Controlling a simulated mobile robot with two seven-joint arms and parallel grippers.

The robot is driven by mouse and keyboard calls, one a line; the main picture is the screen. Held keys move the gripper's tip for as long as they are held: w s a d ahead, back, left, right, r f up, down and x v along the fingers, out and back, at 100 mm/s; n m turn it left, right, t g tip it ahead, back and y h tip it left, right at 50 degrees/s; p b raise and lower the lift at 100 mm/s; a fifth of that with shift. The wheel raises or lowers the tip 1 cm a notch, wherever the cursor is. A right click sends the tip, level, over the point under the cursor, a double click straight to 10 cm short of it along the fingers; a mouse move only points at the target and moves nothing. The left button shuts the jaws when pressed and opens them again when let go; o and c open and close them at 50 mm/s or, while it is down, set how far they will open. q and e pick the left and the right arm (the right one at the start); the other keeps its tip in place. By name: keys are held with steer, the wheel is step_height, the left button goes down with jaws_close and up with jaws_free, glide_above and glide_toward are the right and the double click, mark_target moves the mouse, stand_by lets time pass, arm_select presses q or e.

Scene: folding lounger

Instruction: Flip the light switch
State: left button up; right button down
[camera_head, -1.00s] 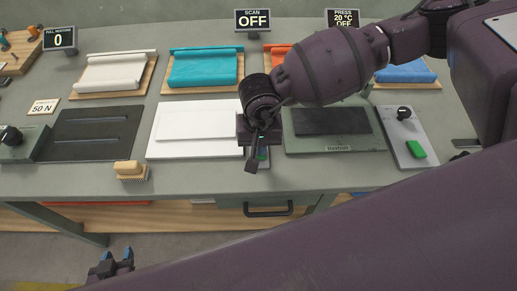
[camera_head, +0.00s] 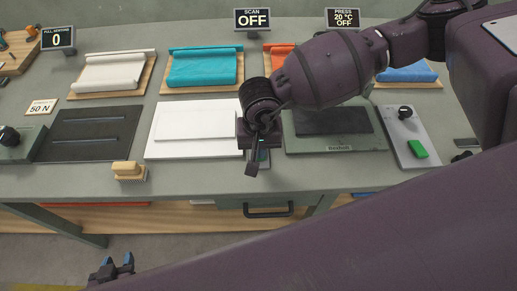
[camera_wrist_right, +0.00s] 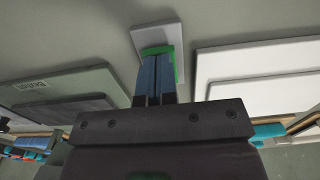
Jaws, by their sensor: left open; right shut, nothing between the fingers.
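A green switch (camera_wrist_right: 179,65) on a small pale plate (camera_wrist_right: 158,35) lies on the bench, seen in the right wrist view. My right gripper (camera_wrist_right: 157,62) is shut and empty, its blue fingertips over the green part and hiding its middle. Whether they touch it I cannot tell. In the head view my right gripper (camera_head: 252,168) points down between the white board and the grey-green press, largely hiding the switch. My left gripper (camera_head: 117,265) is open and empty, low in front of the bench.
The white board (camera_head: 190,145) and the press (camera_head: 340,142) flank the switch closely. A sign (camera_head: 252,19) behind reads SCAN OFF. A grey panel (camera_head: 398,130) with a black knob and green button (camera_head: 418,149) lies further right. A brush (camera_head: 129,171) stands at the front left.

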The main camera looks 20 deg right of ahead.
arm_select(q)
steer(key=shift+w+f, duration=0.1)
steer(key=shift+f, duration=0.1)
arm_select(e)
steer(key=shift+f, duration=0.3)
arm_select(q)
steer(key=shift+w+r, duration=0.1)
arm_select(e)
steer(key=shift+r, duration=0.1)
steer(key=shift+r, duration=0.55)
steer(key=shift+r+p, duration=0.7)
steer(key=shift+r, duration=0.35)
steer(key=shift+r+p, duration=0.85)
steer(key=shift+r, duration=1)
arm_select(q)
steer(key=r, duration=0.4)
steer(key=shift+w, duration=0.2)
steer(key=shift+w+r, duration=0.15)
steer(key=shift+w, duration=0.05)
steer(key=shift+t, duration=0.3)
arm_select(e)
steer(key=shift+f, duration=0.1)
